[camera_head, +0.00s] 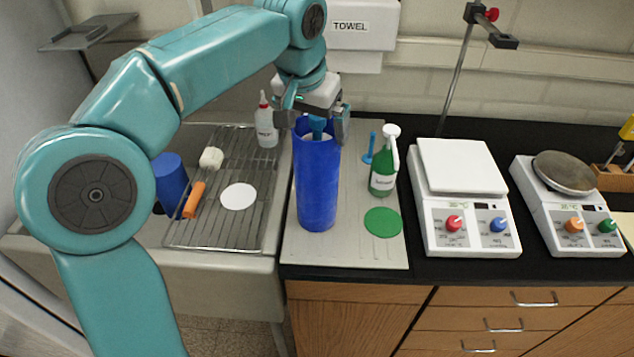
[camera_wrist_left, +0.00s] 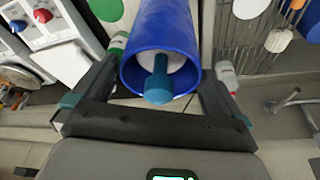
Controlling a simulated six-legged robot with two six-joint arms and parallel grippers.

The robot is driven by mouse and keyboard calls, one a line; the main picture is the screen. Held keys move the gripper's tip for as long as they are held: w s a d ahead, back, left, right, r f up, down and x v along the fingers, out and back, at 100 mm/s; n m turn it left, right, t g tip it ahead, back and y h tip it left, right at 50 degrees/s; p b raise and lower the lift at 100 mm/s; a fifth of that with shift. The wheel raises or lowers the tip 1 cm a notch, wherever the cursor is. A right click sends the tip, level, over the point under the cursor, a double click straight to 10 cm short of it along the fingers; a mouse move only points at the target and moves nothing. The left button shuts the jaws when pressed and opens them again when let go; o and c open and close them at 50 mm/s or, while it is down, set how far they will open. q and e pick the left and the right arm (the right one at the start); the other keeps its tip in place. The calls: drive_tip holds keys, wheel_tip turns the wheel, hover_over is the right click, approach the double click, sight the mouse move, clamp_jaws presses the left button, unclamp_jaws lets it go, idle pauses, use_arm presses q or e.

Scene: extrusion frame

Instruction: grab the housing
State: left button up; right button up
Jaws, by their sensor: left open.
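A tall blue cylinder (camera_head: 317,190), which I take to be the housing, stands upright on a light board on the counter. Inside its open top is a white round part with a teal knob (camera_wrist_left: 159,82). My left gripper (camera_head: 316,124) is at the cylinder's top rim, open, with one finger on each side. In the left wrist view the cylinder (camera_wrist_left: 163,35) lies between the two spread fingers (camera_wrist_left: 160,88). I cannot tell whether either finger touches it. My right gripper is in neither view.
A green bottle (camera_head: 383,172) and a green disc (camera_head: 383,222) are to the right on the board (camera_head: 345,250). Further right stand a scale (camera_head: 465,195) and a hot plate (camera_head: 570,205). Left is a drain rack (camera_head: 225,232) with a white bottle (camera_head: 266,125) and another blue cylinder (camera_head: 170,180).

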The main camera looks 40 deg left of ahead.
use_arm(q)
drive_tip(key=x, duration=0.3)
drive_tip(key=shift+w+a+r, duration=0.15)
drive_tip(key=shift+w, duration=0.05)
drive_tip(key=shift+s+r, duration=0.1)
drive_tip(key=shift+s, duration=0.1)
drive_tip(key=c, duration=1)
drive_tip(key=shift+w, duration=0.1)
drive_tip(key=c, duration=0.5)
drive_tip(key=shift+o, duration=0.2)
drive_tip(key=shift+r, duration=0.1)
